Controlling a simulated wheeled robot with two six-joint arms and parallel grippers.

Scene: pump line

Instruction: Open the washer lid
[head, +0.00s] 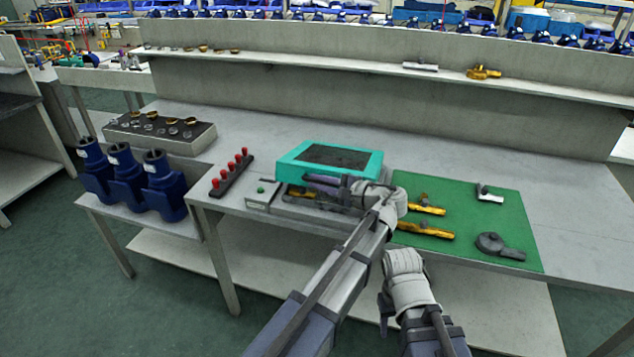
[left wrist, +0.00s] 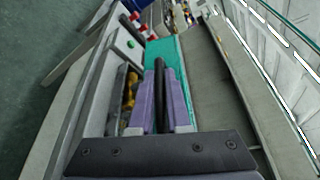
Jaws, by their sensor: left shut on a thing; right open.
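The washer has a teal lid (head: 285,165) with a dark window (head: 335,156), at the middle of the bench. My left gripper (head: 322,182) is at the lid's front edge. In the left wrist view, its purple fingers are shut around a dark bar-shaped handle (left wrist: 159,72). Gold parts (left wrist: 128,92) show in the grey washer body beside the fingers, so the lid appears at least partly raised; how far is hard to tell. A green button (head: 262,190) sits on the grey panel at the left. My right gripper (head: 384,308) is open, empty, in front of the bench.
A green mat (head: 475,225) right of the washer holds gold and grey parts. A rack of red-topped pegs (head: 231,175) stands left. Blue pump housings (head: 163,188) and a grey tray (head: 160,138) are further left. A shelf (head: 350,65) runs behind.

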